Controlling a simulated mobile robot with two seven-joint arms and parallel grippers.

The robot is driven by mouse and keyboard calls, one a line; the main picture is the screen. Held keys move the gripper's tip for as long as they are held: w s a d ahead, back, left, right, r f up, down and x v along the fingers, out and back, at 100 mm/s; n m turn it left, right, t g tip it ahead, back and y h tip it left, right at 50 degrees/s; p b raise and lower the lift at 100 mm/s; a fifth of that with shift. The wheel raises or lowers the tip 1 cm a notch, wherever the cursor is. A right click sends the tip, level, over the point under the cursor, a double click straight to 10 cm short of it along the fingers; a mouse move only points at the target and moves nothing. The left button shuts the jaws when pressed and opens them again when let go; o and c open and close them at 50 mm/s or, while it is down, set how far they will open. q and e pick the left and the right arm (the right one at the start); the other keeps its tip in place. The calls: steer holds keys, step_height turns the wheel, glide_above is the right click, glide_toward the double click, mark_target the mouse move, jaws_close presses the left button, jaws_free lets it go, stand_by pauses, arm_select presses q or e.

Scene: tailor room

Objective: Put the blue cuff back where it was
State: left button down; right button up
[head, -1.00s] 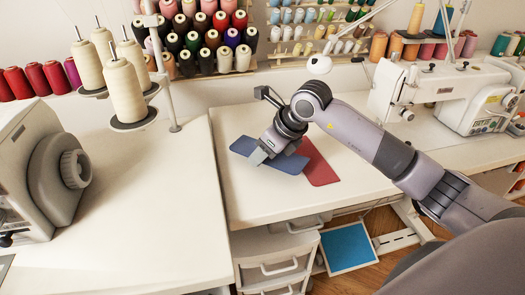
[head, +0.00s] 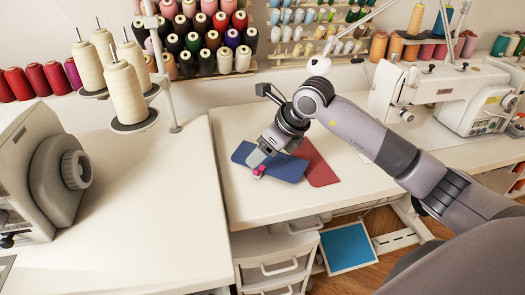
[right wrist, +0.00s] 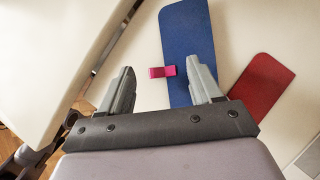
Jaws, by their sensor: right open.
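The blue cuff (head: 285,168) is a flat blue piece on the white table. It overlaps the red cuff (head: 322,171), which shows on its right. In the right wrist view the blue cuff (right wrist: 190,35) runs away from my gripper, with a pink clip (right wrist: 158,72) on its left edge. The clip also shows in the head view (head: 259,172). My right gripper (right wrist: 165,82) is open, its fingers apart on either side of the clip and the cuff's left edge. In the head view the right gripper (head: 257,166) is at the cuff's near left edge. My left gripper is out of view.
A sewing machine (head: 432,88) stands at the right and a grey machine (head: 45,165) at the left. The white tabletop (head: 245,205) is clear in front of the cuffs.

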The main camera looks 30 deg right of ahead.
steer(key=v, duration=1.1)
steer(key=shift+d+r, duration=0.1)
